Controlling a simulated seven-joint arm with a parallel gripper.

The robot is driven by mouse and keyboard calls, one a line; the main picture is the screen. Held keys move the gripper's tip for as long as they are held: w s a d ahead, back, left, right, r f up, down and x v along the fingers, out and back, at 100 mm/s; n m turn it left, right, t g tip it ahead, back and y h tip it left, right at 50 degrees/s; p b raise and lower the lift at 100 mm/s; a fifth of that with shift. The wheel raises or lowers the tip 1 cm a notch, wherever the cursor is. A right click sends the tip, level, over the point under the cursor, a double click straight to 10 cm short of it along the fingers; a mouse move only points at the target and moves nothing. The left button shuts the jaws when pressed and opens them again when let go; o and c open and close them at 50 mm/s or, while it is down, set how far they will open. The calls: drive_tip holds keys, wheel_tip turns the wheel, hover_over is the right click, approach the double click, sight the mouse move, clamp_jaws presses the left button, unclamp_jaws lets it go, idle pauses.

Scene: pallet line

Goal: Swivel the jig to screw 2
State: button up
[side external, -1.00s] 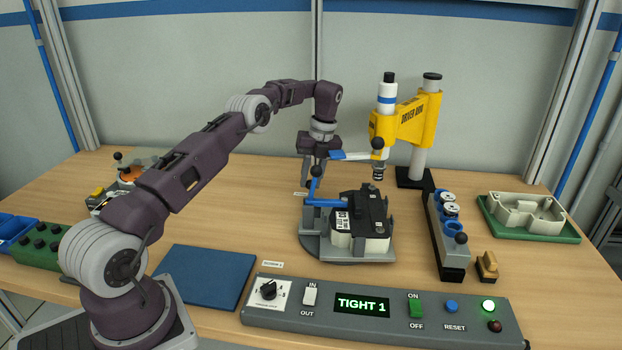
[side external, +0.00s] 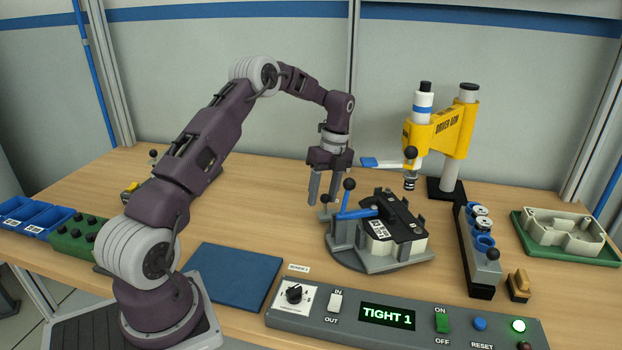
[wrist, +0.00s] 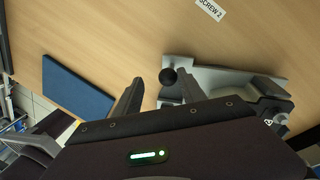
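The jig (side external: 347,261) is a grey turntable fixture holding a black-and-white part (side external: 397,222), with a blue clamp lever (side external: 357,214) across it. In the wrist view the knob (wrist: 168,76) shows in the gap between my fingers (wrist: 158,86), which are apart and empty. Whether a finger touches the knob I cannot tell. The "SCREW 2" label (wrist: 210,8) lies on the bench; it also shows in the side view (side external: 299,268).
A control panel (side external: 400,322) in front reads "TIGHT 1". A screw rack (side external: 481,262) stands right of the jig. A blue mat (side external: 235,277) lies at the left front.

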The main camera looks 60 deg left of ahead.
drive_tip(key=s+d+n, duration=0.2)
drive_tip(key=s+d+n+h, duration=0.1)
drive_tip(key=s+d+n, duration=0.1)
drive_tip(key=s+n, duration=0.1)
drive_tip(key=shift+d+r, duration=0.1)
drive_tip(key=shift+d, duration=0.1)
drive_tip(key=d+n, duration=0.2)
drive_tip(key=s+d+n, duration=0.1)
drive_tip(key=d, duration=0.1)
drive_tip(key=s+d+n+t, duration=0.1)
drive_tip(key=d+n, duration=0.1)
drive_tip(key=shift+s+n+h, duration=0.25)
drive_tip(key=shift+n+h, duration=0.05)
drive_tip(key=shift+h, duration=0.1)
wheel_tip(320, 180, up, 8)
drive_tip(key=s+d+r+n+t+y, duration=0.1)
drive_tip(key=s+d+r+n+t, duration=0.2)
drive_tip(key=s+d+r, duration=0.5)
drive_tip(key=shift+s+d+r+n+y, duration=0.15)
drive_tip(key=shift+d+r+n+y, duration=0.2)
drive_tip(key=shift+d+r, duration=0.8)
drive_tip(key=shift+a+r, duration=0.35)
drive_tip(key=shift+a, duration=0.05)
